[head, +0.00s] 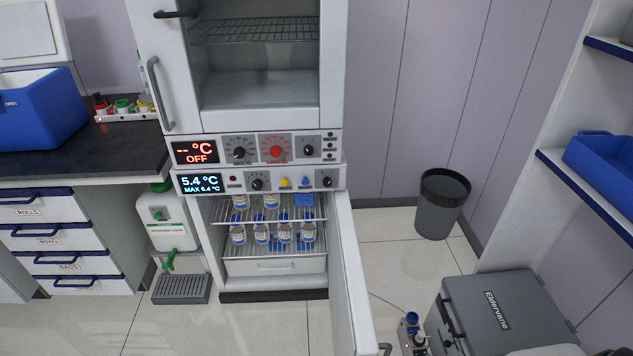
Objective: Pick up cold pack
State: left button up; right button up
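A small blue block (304,199), which looks like the cold pack, sits at the right end of the upper wire shelf in the open lower fridge (276,267). The fridge's control panel partly hides its top. Several more bottles (262,234) stand in a row on the shelf below. Neither of my grippers shows in the head view.
The fridge door (350,290) stands open on the right side, towards me. A grey case (505,310), small equipment (412,335) and a bin (441,205) stand at the right. Floor is clear before the fridge.

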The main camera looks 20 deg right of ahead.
aim_at(302, 199)
jog(key=i+j+z, duration=0.15)
jog(key=j+z, duration=0.8)
jog(key=i+l, duration=0.05)
